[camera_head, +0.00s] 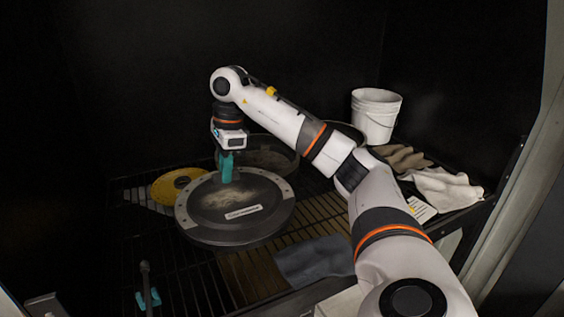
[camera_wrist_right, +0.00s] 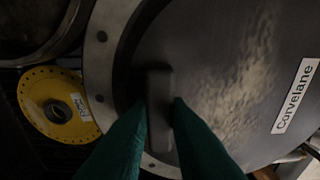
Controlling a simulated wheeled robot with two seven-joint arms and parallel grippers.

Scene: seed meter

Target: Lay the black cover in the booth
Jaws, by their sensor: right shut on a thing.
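The black cover (camera_head: 232,200) is a round dark disc with a grey bolted rim, a dusty patch and a white label. It also fills much of the right wrist view (camera_wrist_right: 225,75), where the label reads "Corvelane". My right gripper (camera_head: 226,178) points down with its teal fingers shut on the cover's upright handle (camera_wrist_right: 160,105). Whether the cover rests on the slatted floor or hangs just above it, I cannot tell. The booth has dark walls (camera_head: 130,80) and a slatted floor (camera_head: 205,285). My left gripper is not in view.
A yellow disc (camera_head: 168,187) lies left of the cover, and a round dark pan (camera_head: 285,155) stands behind it. A white bucket (camera_head: 375,115), cloths (camera_head: 440,188) and a card (camera_head: 422,209) are at right. A blue-grey cloth (camera_head: 315,260) and a teal-footed rod (camera_head: 147,290) are in front.

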